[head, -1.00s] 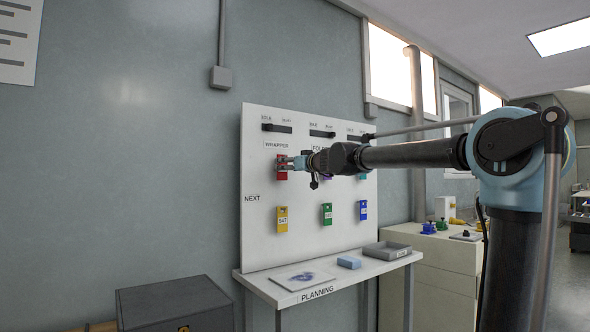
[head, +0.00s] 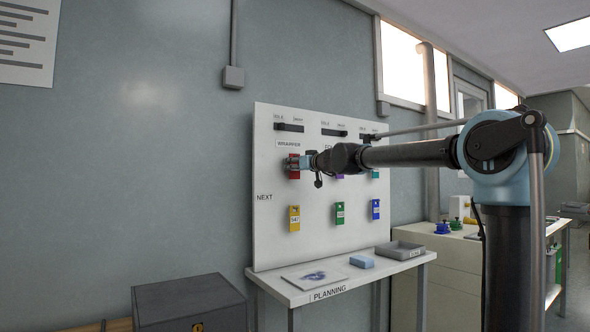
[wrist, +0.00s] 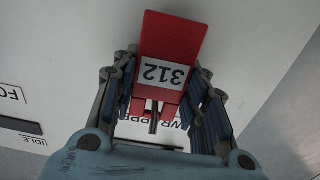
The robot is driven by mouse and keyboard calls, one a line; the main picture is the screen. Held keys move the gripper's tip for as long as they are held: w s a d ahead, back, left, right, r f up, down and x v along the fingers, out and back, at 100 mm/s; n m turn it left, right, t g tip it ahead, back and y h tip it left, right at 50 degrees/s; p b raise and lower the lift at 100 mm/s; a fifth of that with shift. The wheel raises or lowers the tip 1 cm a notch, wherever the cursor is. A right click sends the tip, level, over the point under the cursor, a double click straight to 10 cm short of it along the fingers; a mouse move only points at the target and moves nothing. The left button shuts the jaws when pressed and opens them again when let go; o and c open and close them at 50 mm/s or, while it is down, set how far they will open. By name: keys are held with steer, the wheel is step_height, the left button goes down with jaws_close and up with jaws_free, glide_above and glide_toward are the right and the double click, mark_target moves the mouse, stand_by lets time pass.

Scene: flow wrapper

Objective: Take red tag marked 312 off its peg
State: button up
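The red tag marked 312 (wrist: 170,40) is between the two fingers of my gripper (wrist: 161,92) in the wrist view, its number upside down. The blue finger pads lie against both sides of the tag, so the gripper looks shut on it. A dark peg (wrist: 153,122) shows at the slotted end of the tag; I cannot tell whether the tag still hangs on it. In the head view the red tag (head: 294,173) is at the WRAPPER column of the white board (head: 270,235), partly covered by my gripper (head: 292,162).
Yellow (head: 294,218), green (head: 340,213) and blue (head: 375,209) tags hang in the lower row. My arm hides part of a purple tag (head: 339,177). Below is a shelf (head: 330,291) with a grey tray (head: 400,251) and blue block (head: 361,262). A dark box (head: 190,305) stands left.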

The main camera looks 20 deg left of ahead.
steer(key=shift+r, duration=0.45)
steer(key=shift+c, duration=0.4)
steer(key=shift+s+d, duration=0.15)
steer(key=shift+d, duration=0.05)
steer(key=v, duration=0.8)
stand_by(2.1)
steer(key=shift+s+d, duration=0.2)
steer(key=shift+d, duration=0.05)
stand_by(0.4)
